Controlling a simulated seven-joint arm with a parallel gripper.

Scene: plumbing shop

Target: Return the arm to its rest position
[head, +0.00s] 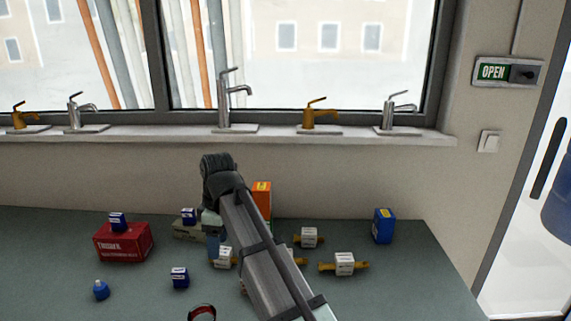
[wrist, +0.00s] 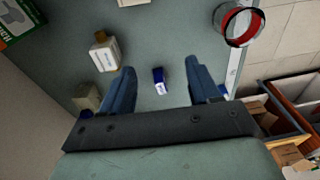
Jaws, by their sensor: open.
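My arm (head: 262,250) reaches from the bottom edge up over the worktop in the head view, with its wrist bent near the back wall. My gripper (wrist: 158,72) is open in the wrist view, with its two dark blue fingers apart and nothing held. A small blue and white box (wrist: 160,81) shows in the gap between the fingers, lying on the worktop below. In the head view the gripper is mostly hidden behind my arm.
The worktop (head: 60,260) holds a red box (head: 123,243), a blue box (head: 384,226), a blue bottle (head: 101,290), an orange box (head: 262,196) and white-labelled brass fittings (head: 344,264). A red-and-black ring (head: 202,313) lies in front. Taps (head: 224,105) line the sill behind.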

